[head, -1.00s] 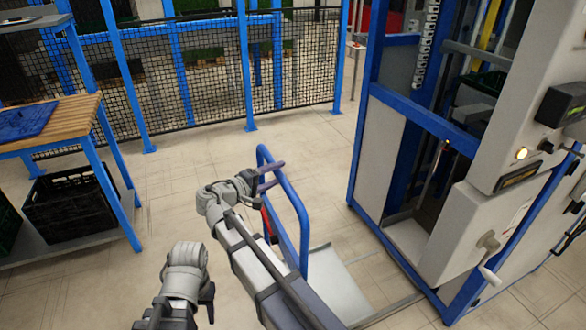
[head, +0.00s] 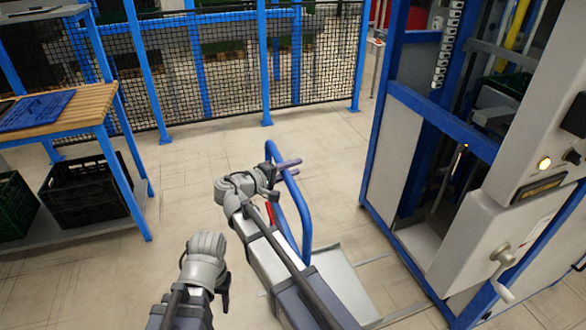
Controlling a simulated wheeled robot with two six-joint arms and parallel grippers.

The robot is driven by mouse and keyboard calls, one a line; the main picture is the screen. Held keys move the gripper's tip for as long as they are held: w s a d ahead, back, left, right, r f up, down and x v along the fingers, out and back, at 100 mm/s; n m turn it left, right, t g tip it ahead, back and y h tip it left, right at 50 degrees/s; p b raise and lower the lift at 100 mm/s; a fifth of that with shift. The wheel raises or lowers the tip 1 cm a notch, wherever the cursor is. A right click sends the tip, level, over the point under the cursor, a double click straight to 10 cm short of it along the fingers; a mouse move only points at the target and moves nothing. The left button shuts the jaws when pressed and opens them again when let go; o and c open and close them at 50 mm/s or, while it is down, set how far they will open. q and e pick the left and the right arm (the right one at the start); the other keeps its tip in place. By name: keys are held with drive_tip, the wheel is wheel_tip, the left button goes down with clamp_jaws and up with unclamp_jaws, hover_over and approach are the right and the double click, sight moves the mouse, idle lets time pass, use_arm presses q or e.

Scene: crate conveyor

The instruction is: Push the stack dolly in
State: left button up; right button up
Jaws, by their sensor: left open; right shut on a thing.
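The stack dolly shows mainly as a blue tubular push handle (head: 303,217) standing left of the machine's open bay. A small red part sits low inside the handle; my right arm hides much of the dolly. My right gripper (head: 287,165) is shut on the upper part of the handle. My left gripper (head: 222,293) hangs at the lower middle, open and apart from the handle, its fingers partly hidden.
A tall blue-framed machine (head: 392,155) with an open bay, panel and crank stands at right. A flat grey plate (head: 345,285) lies before it. A mesh fence (head: 232,60) runs behind. A wooden-topped bench (head: 85,108) with a black crate (head: 90,190) below stands left. Floor between is clear.

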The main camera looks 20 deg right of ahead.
clamp_jaws()
idle(0.8)
